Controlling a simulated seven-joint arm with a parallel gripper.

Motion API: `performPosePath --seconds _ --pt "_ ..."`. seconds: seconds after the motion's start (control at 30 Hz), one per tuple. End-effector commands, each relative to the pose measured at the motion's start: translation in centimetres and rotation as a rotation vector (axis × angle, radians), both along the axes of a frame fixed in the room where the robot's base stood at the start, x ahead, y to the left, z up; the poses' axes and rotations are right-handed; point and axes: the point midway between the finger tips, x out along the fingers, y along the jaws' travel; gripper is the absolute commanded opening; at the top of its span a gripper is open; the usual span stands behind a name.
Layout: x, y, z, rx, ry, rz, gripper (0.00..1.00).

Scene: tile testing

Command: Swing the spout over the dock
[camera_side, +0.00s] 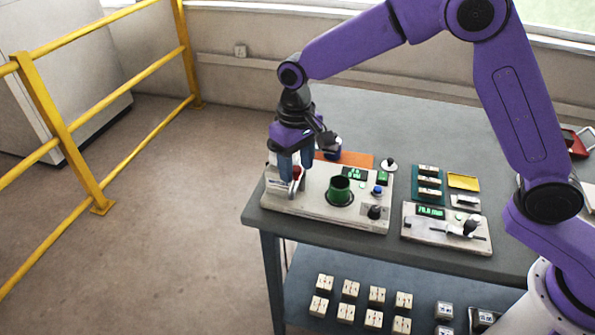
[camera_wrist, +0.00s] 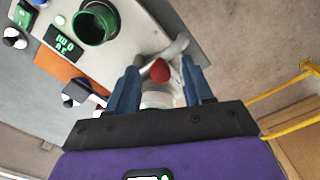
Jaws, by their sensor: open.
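A pale spout-like arm (camera_wrist: 176,49) with a red knob (camera_wrist: 160,71) shows in the wrist view. The knob also shows in the side view (camera_side: 296,172), at the left end of a light instrument panel (camera_side: 309,203). My gripper (camera_side: 294,177) is open and points down over that end. In the wrist view its blue fingers (camera_wrist: 163,78) stand on either side of the knob, with gaps visible. A green cup (camera_side: 340,191) stands in a dark round seat, apparently the dock, right of the spout; the cup also shows in the wrist view (camera_wrist: 96,22). The fingers partly hide the spout in the side view.
The panel has a green-lit display (camera_side: 353,173), a blue button (camera_side: 377,190) and a black knob (camera_side: 375,212). An orange plate (camera_side: 357,159) lies behind it. A second panel (camera_side: 420,231) stands right. Several blocks sit on the lower shelf (camera_side: 300,268). The back of the table is clear.

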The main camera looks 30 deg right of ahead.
Motion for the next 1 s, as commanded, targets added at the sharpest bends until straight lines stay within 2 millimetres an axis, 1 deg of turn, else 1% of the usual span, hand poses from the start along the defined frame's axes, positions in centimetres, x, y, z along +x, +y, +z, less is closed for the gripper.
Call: performPosePath --seconds 0.03,0.07,0.1,0.17,0.2,0.57,1.0 --pt "0.0 0.0 0.0 0.000 0.000 0.000 0.51" --pt "0.0 0.0 0.0 0.000 0.000 0.000 0.41" --pt "0.0 0.0 0.0 0.000 0.000 0.000 0.28" --pt "0.0 0.0 0.0 0.000 0.000 0.000 0.09" --pt "0.0 0.0 0.0 0.000 0.000 0.000 0.03" --pt "-0.1 -0.1 0.0 0.000 0.000 -0.001 0.03" --pt "-0.8 -1.3 0.0 -0.001 0.001 -0.003 0.03"
